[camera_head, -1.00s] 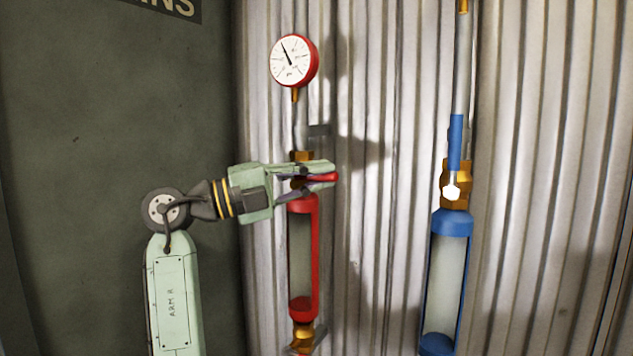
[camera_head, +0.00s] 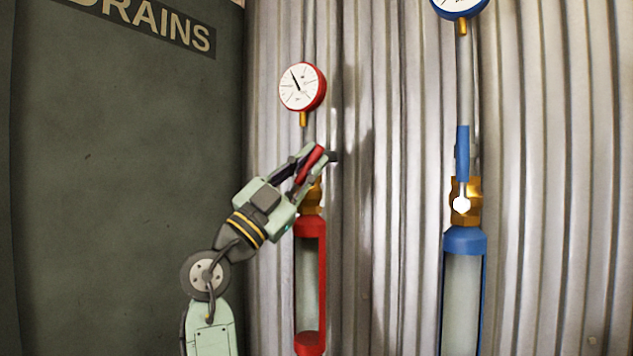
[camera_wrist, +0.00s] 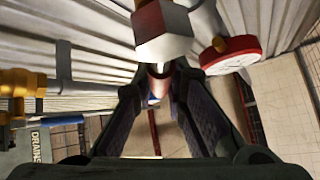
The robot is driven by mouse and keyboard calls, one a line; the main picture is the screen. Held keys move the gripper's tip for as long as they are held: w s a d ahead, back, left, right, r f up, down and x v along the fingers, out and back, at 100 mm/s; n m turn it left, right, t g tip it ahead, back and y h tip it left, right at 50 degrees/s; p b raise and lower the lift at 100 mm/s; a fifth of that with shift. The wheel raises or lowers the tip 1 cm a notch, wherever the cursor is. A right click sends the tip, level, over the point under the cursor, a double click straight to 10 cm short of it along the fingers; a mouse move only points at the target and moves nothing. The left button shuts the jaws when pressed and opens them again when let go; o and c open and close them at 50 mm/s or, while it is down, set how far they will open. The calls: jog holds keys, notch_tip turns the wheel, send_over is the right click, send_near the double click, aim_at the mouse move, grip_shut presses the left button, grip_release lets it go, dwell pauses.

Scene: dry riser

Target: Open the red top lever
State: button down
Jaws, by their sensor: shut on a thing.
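The red top lever (camera_head: 309,167) slants steeply up and to the right above the brass valve body (camera_head: 312,197) on the red riser. My gripper (camera_head: 313,157) is shut on it, with the fingers lying along the lever on both sides. They hide much of the lever. In the wrist view, my two dark finger pads (camera_wrist: 165,112) converge toward a white hex nut (camera_wrist: 163,35).
A red gauge (camera_head: 302,87) sits just above my gripper, also visible in the wrist view (camera_wrist: 231,55). A red-framed sight glass (camera_head: 310,285) hangs below. To the right is a blue riser with an upright blue lever (camera_head: 462,153). Corrugated wall is close behind.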

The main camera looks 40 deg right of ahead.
jog(key=n+t, duration=0.3)
jog(key=w+r+n+t+p, duration=0.1)
jog(key=n+t, duration=0.2)
jog(key=w+a+n+t+p, duration=0.1)
jog(key=n+t, duration=0.2)
jog(key=shift+r+n, duration=0.2)
jog(key=shift+n, duration=0.2)
jog(key=shift+w+a+n+t+y+p, duration=0.1)
jog(key=shift+w+n+t+y+p, duration=0.3)
jog(key=shift+n+t, duration=0.6)
jog(key=shift+w+a+n+t+y+p, duration=0.15)
jog(key=shift+n+t+y, duration=0.4)
jog(key=shift+n+t, duration=0.45)
jog(key=shift+w+a+n+t+y+p, duration=0.1)
jog(key=shift+w+n+t+y+p, duration=0.25)
jog(key=shift+n+t, duration=0.6)
jog(key=shift+s, duration=0.1)
jog(key=c, duration=1.6)
grip_release()
jog(key=shift+d, duration=0.1)
jog(key=shift+f, duration=0.1)
jog(key=v, duration=1.2)
jog(key=shift+s, duration=0.1)
